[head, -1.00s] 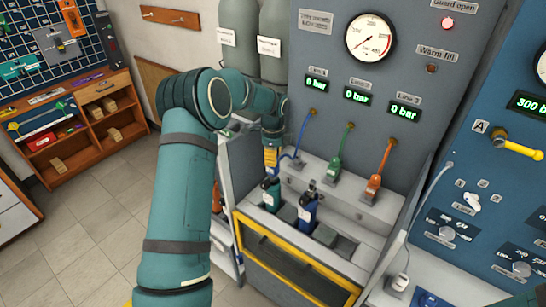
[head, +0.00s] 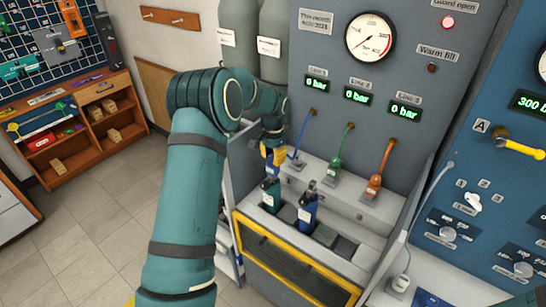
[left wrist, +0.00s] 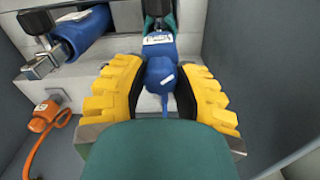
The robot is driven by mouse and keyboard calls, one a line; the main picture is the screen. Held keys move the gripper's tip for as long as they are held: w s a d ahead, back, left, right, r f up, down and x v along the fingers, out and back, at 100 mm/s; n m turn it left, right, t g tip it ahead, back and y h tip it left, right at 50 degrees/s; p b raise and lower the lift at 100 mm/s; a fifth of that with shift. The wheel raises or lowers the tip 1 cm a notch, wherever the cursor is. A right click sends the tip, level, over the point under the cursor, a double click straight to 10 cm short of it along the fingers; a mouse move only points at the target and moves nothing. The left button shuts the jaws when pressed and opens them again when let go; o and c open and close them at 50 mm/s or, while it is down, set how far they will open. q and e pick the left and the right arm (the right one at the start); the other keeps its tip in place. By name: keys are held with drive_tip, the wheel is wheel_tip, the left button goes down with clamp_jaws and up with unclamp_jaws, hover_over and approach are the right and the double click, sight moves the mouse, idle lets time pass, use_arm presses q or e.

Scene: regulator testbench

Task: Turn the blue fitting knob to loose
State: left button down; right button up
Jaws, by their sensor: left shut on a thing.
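The blue fitting (left wrist: 160,75) sits between the two yellow fingers of my left gripper (left wrist: 157,92) in the left wrist view. The fingers are shut on its rounded knob, which bears a small white mark. The fitting's far end, with a white label, meets a green cylinder (left wrist: 160,10). In the head view my left gripper (head: 274,156) is above the green cylinder (head: 270,194) at the left of the bench, and mostly hides the fitting. A blue hose (head: 299,139) runs from the panel to it. My right gripper is out of view.
A blue cylinder (head: 307,212) stands right of the green one. Green (head: 334,165) and orange (head: 374,186) fittings with hoses rest on the ledge behind. The bay has grey side walls and a yellow-framed guard (head: 290,258) in front. All three line displays read 0 bar.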

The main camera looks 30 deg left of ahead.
use_arm(q)
drive_tip(key=n, duration=0.5)
drive_tip(key=shift+n, duration=2.6)
drive_tip(key=c, duration=0.6)
unclamp_jaws()
wheel_tip(320, 180, up, 12)
